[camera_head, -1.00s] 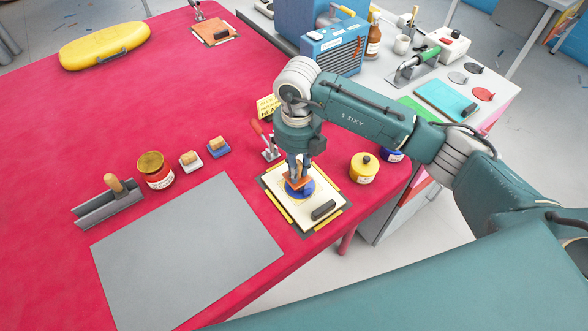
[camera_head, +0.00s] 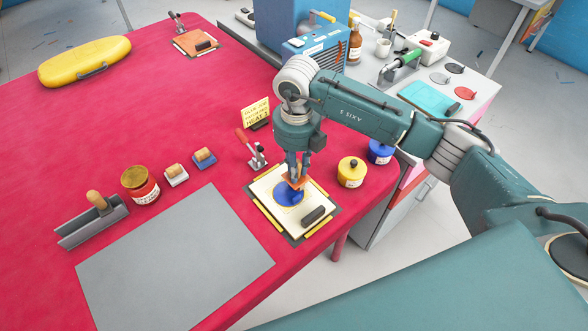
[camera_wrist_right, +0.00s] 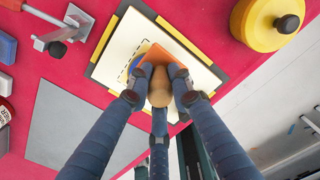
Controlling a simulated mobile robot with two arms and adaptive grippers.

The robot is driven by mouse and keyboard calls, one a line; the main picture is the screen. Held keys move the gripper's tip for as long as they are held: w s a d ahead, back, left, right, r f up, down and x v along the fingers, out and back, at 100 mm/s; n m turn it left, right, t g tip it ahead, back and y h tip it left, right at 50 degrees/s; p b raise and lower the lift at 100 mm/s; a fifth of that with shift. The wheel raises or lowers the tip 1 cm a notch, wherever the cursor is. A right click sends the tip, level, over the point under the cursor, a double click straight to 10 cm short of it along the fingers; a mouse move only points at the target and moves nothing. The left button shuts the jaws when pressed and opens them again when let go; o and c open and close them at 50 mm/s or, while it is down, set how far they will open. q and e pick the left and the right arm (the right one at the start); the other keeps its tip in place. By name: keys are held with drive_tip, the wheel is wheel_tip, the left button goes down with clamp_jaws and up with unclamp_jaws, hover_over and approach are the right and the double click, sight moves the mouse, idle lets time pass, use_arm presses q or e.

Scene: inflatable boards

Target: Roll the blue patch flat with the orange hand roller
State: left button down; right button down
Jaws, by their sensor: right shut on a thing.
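The blue patch (camera_head: 287,194) is a round disc on a cream board (camera_head: 268,187) with a dark border and yellow strips. My right gripper (camera_head: 296,176) points down over the board, shut on the wooden handle (camera_wrist_right: 160,88) of the orange hand roller (camera_head: 294,184). The roller's orange part is over the patch's upper right side and hides some of it. In the right wrist view, only a sliver of the blue patch (camera_wrist_right: 134,64) shows beside the roller (camera_wrist_right: 156,54). I cannot tell whether the roller presses on the patch. My left gripper is not in view.
A black handle (camera_head: 314,214) lies on the board's near side. A red-handled clamp (camera_head: 255,157) stands at its far left edge. Yellow (camera_head: 351,172) and blue (camera_head: 380,152) pots stand to the right. A grey sheet (camera_head: 175,262) covers the red table's front left.

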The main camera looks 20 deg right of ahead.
drive_tip(key=shift+r+p, duration=2.1)
drive_tip(key=shift+r, duration=1.35)
